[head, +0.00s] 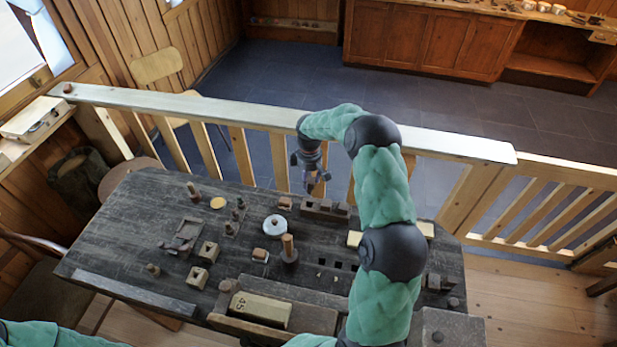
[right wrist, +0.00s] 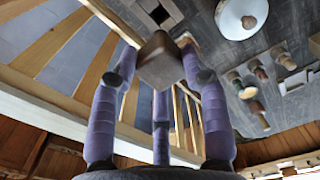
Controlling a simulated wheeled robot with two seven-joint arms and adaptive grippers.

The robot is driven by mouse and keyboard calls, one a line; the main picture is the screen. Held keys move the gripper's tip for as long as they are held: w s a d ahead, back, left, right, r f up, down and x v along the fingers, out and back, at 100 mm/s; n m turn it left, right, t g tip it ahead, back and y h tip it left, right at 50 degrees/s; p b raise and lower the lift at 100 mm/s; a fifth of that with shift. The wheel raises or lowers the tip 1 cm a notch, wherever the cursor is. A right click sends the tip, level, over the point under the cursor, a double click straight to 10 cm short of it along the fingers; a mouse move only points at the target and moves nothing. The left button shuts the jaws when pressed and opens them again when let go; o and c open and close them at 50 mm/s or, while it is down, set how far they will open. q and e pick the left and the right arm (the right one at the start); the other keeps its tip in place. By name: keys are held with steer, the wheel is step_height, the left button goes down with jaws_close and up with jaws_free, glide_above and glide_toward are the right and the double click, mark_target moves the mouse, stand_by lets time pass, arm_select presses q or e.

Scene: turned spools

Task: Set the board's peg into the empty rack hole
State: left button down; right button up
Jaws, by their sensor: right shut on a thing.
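My right gripper (head: 314,186) is above the far edge of the dark table, near the rack. In the right wrist view its purple fingers are shut on a brownish, square-ended peg (right wrist: 161,60). In the head view the peg is hardly distinguishable between the fingers. A brown rack (head: 325,209) lies just below the gripper; a dark square hole shows in a block (right wrist: 158,12) past the peg in the wrist view. The peg is apart from the table. A small board (head: 235,229) with several upright pegs stands left of the rack. My left gripper is out of view.
A white round lidded thing (head: 275,225) and a dark spool with a wooden post (head: 289,250) stand nearby. Small blocks are scattered at left. A pale railing (head: 250,112) runs behind the table. A box with a yellowish block (head: 261,308) is in front.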

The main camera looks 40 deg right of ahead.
mark_target(309, 193)
steer(key=shift+f+b, duration=2.1)
steer(key=shift+f, duration=2.35)
steer(key=shift+f+b, duration=0.7)
steer(key=shift+f, duration=0.3)
steer(key=shift+f, duration=0.2)
steer(key=o, duration=1.2)
steer(key=o, duration=0.4)
